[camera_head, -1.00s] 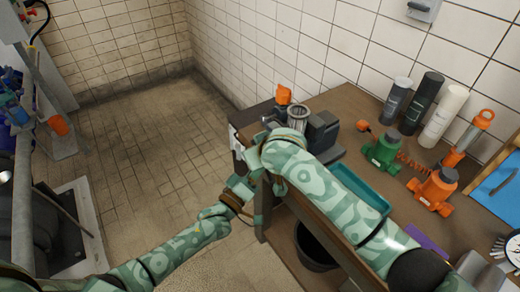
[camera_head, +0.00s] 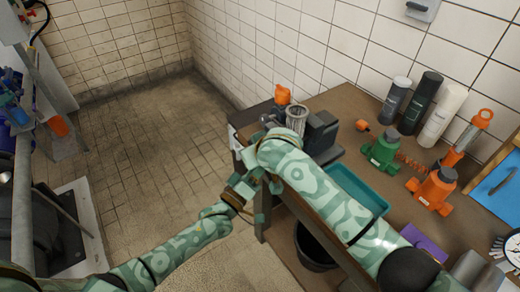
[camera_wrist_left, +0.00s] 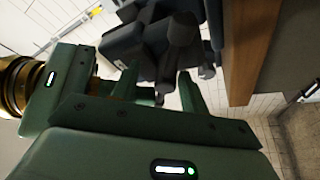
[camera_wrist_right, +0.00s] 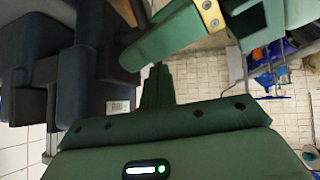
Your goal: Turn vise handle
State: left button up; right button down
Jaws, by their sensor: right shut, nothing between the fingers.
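The dark blue-grey vise (camera_head: 318,132) is fixed at the near-left corner of the workbench, partly covered by my right arm. It also fills the upper middle of the left wrist view (camera_wrist_left: 150,42) and the left of the right wrist view (camera_wrist_right: 75,65). A dark, round-ended handle part (camera_wrist_left: 182,38) shows beyond my left fingers. My left gripper (camera_wrist_left: 158,92) is open, its fingers apart below the vise, with no clear contact visible. My right gripper (camera_wrist_right: 156,80) is shut and empty beside the vise, close to green parts of my left gripper. In the head view, both gripper tips are largely hidden.
A dark bin (camera_head: 312,248) stands below. Tiled floor (camera_head: 140,150) is clear left of the bench.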

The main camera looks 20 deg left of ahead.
pick_arm(q)
jog(key=shift+s+a+f, duration=0.1)
jog(key=shift+a+f, duration=0.05)
pick_arm(e)
jog(key=shift+w+d+f, duration=0.15)
jog(key=shift+w+d, duration=0.05)
jog(key=shift+d, duration=0.05)
